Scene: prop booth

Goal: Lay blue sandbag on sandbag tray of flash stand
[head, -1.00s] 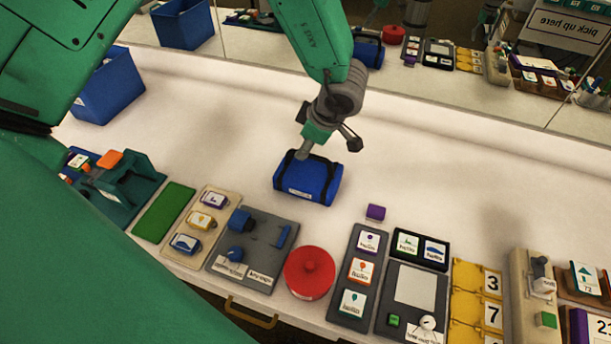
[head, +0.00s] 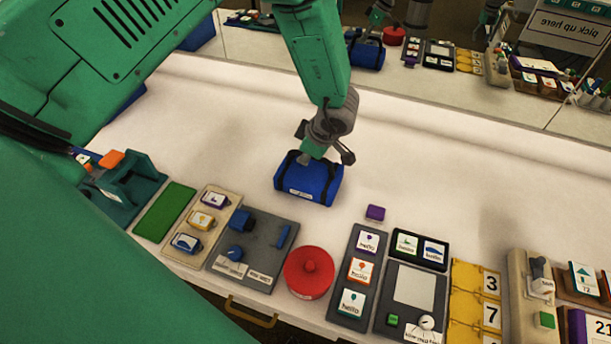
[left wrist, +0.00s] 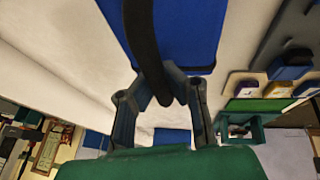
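The blue sandbag (head: 309,183), with black straps and a white label, lies on the white table near the middle of the head view. My left gripper (head: 322,158) is right at the top of it, pointing down. In the left wrist view the bag's blue side (left wrist: 190,35) fills the top. A black strap runs between the two fingers (left wrist: 165,88), which look apart; contact with the strap cannot be made out. My right gripper is out of view. I cannot pick out the flash stand or its sandbag tray.
Yellow number cards (head: 476,293) lie at right. A mirror behind reflects the table. White table around the bag is clear.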

